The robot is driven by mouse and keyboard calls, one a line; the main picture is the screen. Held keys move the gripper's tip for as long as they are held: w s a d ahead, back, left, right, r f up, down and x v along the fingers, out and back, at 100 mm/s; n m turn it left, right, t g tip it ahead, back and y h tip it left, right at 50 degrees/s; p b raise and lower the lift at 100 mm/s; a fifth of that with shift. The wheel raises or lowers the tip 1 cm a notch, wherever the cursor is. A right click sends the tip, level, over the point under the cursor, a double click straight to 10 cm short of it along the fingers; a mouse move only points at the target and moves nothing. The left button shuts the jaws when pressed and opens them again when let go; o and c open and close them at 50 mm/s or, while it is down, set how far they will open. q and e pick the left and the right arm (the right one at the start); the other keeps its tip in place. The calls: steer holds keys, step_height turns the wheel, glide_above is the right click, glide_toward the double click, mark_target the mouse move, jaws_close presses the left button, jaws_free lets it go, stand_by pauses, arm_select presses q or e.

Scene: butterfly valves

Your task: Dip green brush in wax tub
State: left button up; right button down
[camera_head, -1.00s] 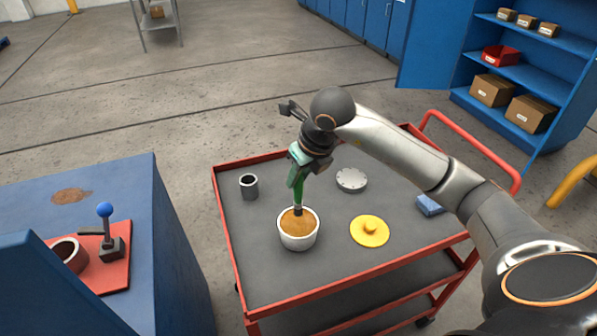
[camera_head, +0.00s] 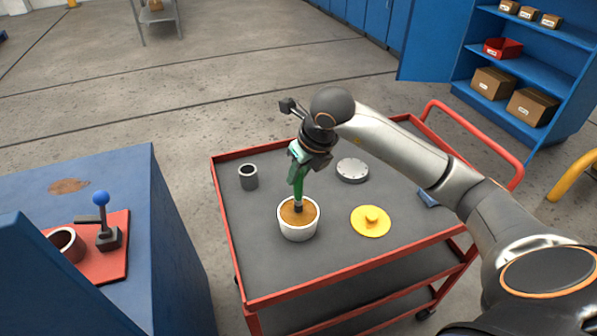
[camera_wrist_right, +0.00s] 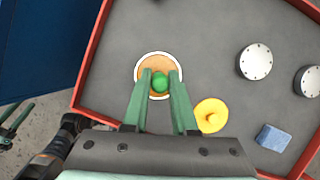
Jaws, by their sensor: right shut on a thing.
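The green brush (camera_head: 298,184) is upright in my right gripper (camera_head: 297,160), with its lower end in the wax tub (camera_head: 298,233). The tub is a white round pot with orange-brown wax and stands on the cart. In the right wrist view, the gripper's green fingers (camera_wrist_right: 160,88) are shut on the green brush (camera_wrist_right: 159,84), seen end-on above the wax tub (camera_wrist_right: 138,73). The brush tip is hidden at the wax, so its depth cannot be told. The yellow lid (camera_head: 371,222) lies right of the tub; it also shows in the right wrist view (camera_wrist_right: 211,116).
The red-rimmed cart (camera_head: 270,270) also holds a grey cup (camera_head: 248,177), a pale flanged disc (camera_head: 352,170) and a blue block (camera_head: 428,198). A blue bench (camera_head: 150,240) at left bears a red plate with a blue-knobbed valve (camera_head: 105,222). The cart's front left is clear.

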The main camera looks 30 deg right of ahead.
steer(key=shift+f+b, duration=0.6)
stand_by(1.6)
steer(key=shift+r+p, duration=2.45)
steer(key=shift+r, duration=1.15)
steer(key=shift+f, duration=0.1)
